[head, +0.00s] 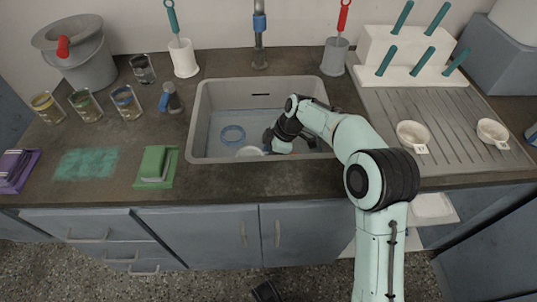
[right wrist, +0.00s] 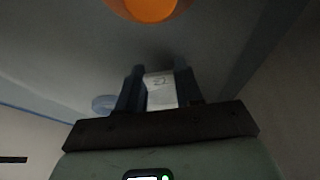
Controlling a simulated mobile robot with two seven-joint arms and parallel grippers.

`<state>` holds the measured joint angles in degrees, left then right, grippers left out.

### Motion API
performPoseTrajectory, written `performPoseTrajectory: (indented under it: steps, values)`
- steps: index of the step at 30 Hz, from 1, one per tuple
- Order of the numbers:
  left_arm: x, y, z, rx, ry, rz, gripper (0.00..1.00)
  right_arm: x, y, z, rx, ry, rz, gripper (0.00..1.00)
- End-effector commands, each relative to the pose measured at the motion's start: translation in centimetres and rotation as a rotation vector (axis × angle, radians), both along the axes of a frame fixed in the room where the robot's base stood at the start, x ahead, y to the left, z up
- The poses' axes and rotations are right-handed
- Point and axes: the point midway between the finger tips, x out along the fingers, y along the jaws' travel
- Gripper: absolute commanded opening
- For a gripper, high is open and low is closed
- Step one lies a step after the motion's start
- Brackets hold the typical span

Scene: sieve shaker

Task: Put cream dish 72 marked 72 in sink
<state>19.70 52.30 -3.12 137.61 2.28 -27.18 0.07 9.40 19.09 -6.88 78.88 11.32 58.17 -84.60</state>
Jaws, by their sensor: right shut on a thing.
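The grey sink (head: 200,120) is set into the counter, with a bluish floor inside. My right gripper (head: 268,143) is down inside the sink, near its front wall. It is shut on a pale tab (right wrist: 160,92) with a mark that looks like 72, its last digit a 2. A cream dish (head: 249,152) shows just left of the gripper in the head view, partly hidden by the sink's front rim. I cannot tell whether it touches the sink floor. My left gripper is not in view.
A blue ring (head: 232,134) lies in the sink. An orange round thing (right wrist: 150,6) shows at the top of the wrist view. Two cream dishes (head: 412,134) (head: 492,132) sit on the drainboard at right. The faucet (head: 260,40) stands behind the sink.

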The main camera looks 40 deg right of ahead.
Motion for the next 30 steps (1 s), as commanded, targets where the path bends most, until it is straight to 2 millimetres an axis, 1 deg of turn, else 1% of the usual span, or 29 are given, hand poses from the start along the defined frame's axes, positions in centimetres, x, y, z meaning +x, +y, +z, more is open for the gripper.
performPoseTrajectory:
  steps: [3,4,5,6,14,17,20,30]
  values:
    - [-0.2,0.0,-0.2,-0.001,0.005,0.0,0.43,0.0,0.0,-0.2,0.0,-0.001,0.0,0.0]
    - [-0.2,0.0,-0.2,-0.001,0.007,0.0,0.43,0.0,0.0,-0.2,0.0,0.0,0.0,0.42]
    - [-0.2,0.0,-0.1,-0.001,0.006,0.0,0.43,0.0,0.0,-0.2,0.0,0.0,0.0,0.52]
    - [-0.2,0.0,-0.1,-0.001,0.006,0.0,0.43,0.0,0.0,-0.1,0.0,0.0,0.0,0.65]
    - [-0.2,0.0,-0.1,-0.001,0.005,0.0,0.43,0.0,0.0,-0.1,0.0,0.0,0.0,0.65]
    - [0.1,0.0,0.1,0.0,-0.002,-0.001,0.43,0.0,0.0,0.2,0.0,0.0,0.001,0.65]
    - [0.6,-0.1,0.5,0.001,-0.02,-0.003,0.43,-0.2,-0.4,1.3,-0.001,-0.004,-0.002,0.65]
    - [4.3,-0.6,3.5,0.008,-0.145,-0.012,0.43,-1.7,-2.7,8.0,-0.001,-0.004,-0.002,0.65]
